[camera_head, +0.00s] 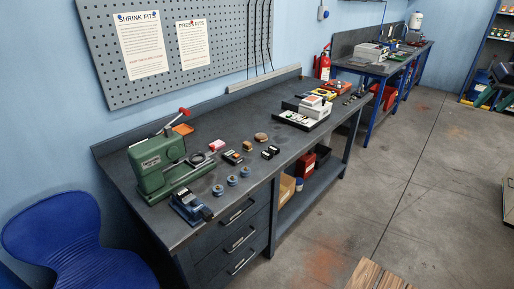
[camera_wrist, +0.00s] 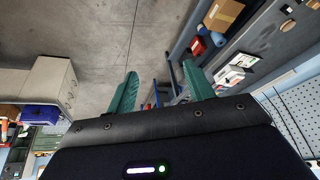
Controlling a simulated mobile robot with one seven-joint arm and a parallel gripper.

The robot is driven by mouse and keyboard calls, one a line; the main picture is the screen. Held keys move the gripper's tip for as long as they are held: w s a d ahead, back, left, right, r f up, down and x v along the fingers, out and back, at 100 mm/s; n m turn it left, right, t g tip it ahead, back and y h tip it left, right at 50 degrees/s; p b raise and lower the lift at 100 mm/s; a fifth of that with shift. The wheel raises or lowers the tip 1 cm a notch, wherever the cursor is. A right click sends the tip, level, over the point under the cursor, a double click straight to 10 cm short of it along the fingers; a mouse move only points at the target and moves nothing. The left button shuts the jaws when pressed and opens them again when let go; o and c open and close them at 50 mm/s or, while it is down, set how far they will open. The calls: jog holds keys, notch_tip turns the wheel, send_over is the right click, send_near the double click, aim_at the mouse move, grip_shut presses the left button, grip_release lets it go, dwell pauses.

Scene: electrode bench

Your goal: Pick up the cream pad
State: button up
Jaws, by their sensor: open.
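No pad that I can clearly call cream stands out on the dark workbench (camera_head: 230,111) in the head view. My gripper (camera_wrist: 160,69) shows only in the wrist view. Its two teal fingers are wide apart with nothing between them, and it points over open floor, away from the small pieces.
A green press (camera_head: 158,165) and a blue vise (camera_head: 188,207) stand at the bench's near end. Several small blocks and discs lie beside them. A white-topped device (camera_head: 314,107) stands farther along. A blue chair (camera_head: 70,240) is at lower left. The floor right of the bench is largely clear.

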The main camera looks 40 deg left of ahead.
jog(key=w+a+f+n+g, duration=0.1)
jog(key=w+a+f+n, duration=0.15)
jog(key=a, duration=0.85)
jog(key=w+a+f+n, duration=0.1)
jog(key=w+a, duration=0.3)
jog(key=a, duration=0.7)
jog(key=s+a+f+n+g+y, duration=0.1)
jog(key=a+f, duration=0.2)
jog(key=a, duration=0.7)
jog(key=a+f+n, duration=0.2)
jog(key=a+f, duration=0.1)
jog(key=a, duration=0.6)
jog(key=n+g, duration=0.2)
jog(key=n, duration=0.4)
send_near(247, 143)
jog(key=x, duration=1)
jog(key=shift+y, duration=0.3)
jog(key=c, duration=1.1)
notch_tip(247, 143, up, 20)
jog(key=shift+w+f, duration=0.1)
